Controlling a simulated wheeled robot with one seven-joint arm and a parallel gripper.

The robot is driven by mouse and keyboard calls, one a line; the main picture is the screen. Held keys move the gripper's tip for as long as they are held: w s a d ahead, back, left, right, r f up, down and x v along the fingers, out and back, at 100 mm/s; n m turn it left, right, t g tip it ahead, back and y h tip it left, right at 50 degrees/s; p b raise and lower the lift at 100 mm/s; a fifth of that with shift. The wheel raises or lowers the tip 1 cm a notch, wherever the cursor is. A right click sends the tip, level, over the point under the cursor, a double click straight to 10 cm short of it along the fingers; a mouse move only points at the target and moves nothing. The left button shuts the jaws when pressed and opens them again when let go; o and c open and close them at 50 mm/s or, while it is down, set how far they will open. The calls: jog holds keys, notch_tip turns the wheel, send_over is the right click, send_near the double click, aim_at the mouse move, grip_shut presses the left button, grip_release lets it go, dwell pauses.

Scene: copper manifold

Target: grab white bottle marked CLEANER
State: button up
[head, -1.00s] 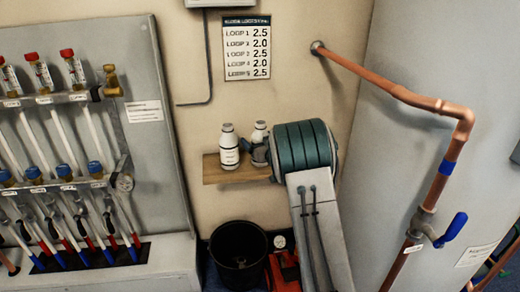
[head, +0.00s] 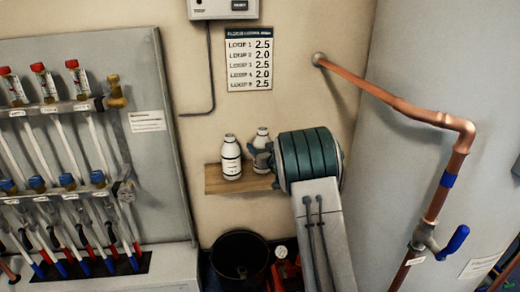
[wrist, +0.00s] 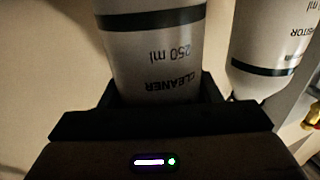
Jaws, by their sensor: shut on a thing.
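The white bottle marked CLEANER (wrist: 155,55) stands between my gripper's jaws (wrist: 160,100) in the wrist view, its lettering upside down in the picture. My gripper (head: 261,155) is shut on it. In the head view this bottle (head: 262,137) is the right one of two at the wooden shelf, with its lower part partly covered by my gripper and its cap showing above. It looks upright. I cannot tell clearly whether its base touches the shelf.
A second white bottle (head: 231,158) stands close on the left on the shelf (head: 215,183); it also shows in the wrist view (wrist: 270,50), its label partly cut off. A copper pipe (head: 390,98) runs at the right. A black bucket (head: 240,258) is below.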

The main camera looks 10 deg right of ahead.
aim_at(262, 138)
jog(key=shift+r, duration=0.7)
jog(key=shift+d+r+p, duration=0.25)
jog(key=shift+r+p, duration=0.3)
jog(key=shift+r, duration=0.35)
jog(key=d+r+p, duration=0.3)
jog(key=d+r, duration=0.3)
jog(key=d, duration=0.5)
jog(key=shift+r+p, duration=0.15)
jog(key=shift+p, duration=0.15)
jog(key=shift+s+d, duration=0.1)
jog(key=shift+s, duration=0.05)
dwell(0.4)
